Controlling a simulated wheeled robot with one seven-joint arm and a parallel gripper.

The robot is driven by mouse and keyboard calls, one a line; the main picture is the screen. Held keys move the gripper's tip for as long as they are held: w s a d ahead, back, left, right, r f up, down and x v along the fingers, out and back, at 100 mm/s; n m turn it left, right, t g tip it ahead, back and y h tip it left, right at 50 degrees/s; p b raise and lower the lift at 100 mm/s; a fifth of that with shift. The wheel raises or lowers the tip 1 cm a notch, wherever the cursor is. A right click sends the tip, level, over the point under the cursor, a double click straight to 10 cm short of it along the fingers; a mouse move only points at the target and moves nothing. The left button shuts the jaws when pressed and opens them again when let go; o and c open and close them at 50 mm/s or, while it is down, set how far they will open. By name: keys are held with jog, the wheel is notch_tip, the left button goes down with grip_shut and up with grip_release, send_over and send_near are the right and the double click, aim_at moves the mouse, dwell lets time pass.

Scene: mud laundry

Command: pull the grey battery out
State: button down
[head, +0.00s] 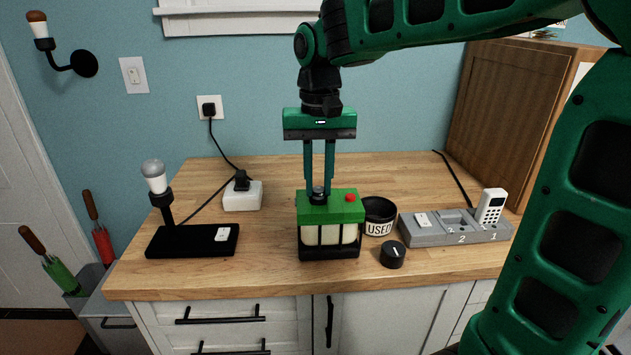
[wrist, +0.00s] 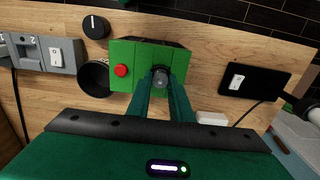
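A green-topped battery box (head: 329,208) with a dark base, pale sides and a red button stands upright on the wooden counter. Its green top also shows in the wrist view (wrist: 123,52). A small dark grey cylinder, seemingly the grey battery (wrist: 161,76), sticks up from a hole in this top. It also shows in the head view (head: 318,193), its lower part hidden inside the box. My gripper (head: 319,188) points straight down above the box. Its two fingers stand close together on either side of the cylinder and seem to touch it.
A black bowl marked USED (head: 380,216) and a black knob (head: 393,254) sit just right of the box. A grey numbered dock (head: 430,236) is farther right. A black lamp base (head: 190,241) and a white adapter (head: 243,197) are left. Bare counter lies between.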

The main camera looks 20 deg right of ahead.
aim_at(318, 187)
dwell(0.5)
jog(key=shift+r, duration=4.25)
